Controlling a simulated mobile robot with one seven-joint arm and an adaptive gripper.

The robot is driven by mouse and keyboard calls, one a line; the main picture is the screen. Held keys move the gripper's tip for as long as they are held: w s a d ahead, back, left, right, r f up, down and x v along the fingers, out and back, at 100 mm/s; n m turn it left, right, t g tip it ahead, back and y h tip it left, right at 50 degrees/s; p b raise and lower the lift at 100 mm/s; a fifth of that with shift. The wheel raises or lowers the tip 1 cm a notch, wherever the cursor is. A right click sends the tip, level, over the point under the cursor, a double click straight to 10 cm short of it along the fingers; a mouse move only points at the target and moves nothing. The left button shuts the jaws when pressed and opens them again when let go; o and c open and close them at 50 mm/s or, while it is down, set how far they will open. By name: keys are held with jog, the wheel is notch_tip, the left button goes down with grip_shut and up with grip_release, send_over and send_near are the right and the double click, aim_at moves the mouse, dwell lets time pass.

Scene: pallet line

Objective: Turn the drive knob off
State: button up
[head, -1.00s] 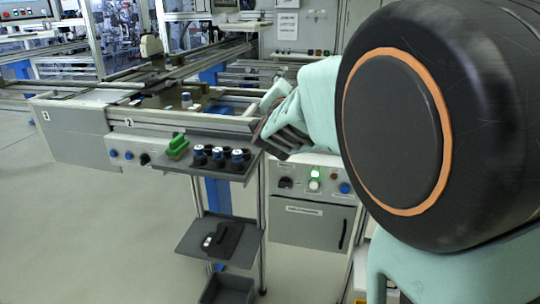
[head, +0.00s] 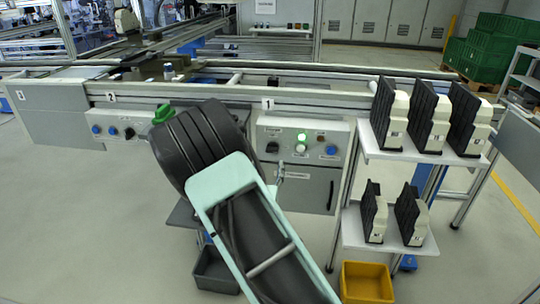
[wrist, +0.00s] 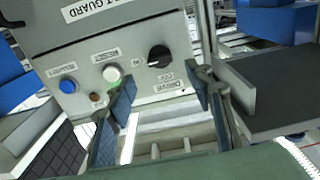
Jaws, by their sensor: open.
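The drive knob (wrist: 158,56) is a black rotary knob on a light grey control panel, seen upside down in the wrist view beside a label that seems to read DRIVE. It also shows in the head view (head: 272,147), on the panel under the number 1. My gripper (wrist: 162,84) is open and empty, with its fingertips to either side of the knob in the picture and apart from it. In the head view my arm hides most of the gripper.
A second panel with a black knob (head: 130,133) is at left. A shelf (head: 375,153) with black-and-cream parts stands right. A yellow bin (head: 366,284) is below.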

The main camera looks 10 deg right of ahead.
aim_at(272, 152)
jog(key=b+x, duration=0.1)
jog(key=x, duration=0.7)
jog(key=shift+s, duration=0.1)
jog(key=shift+c, duration=0.3)
jog(key=c, duration=1.1)
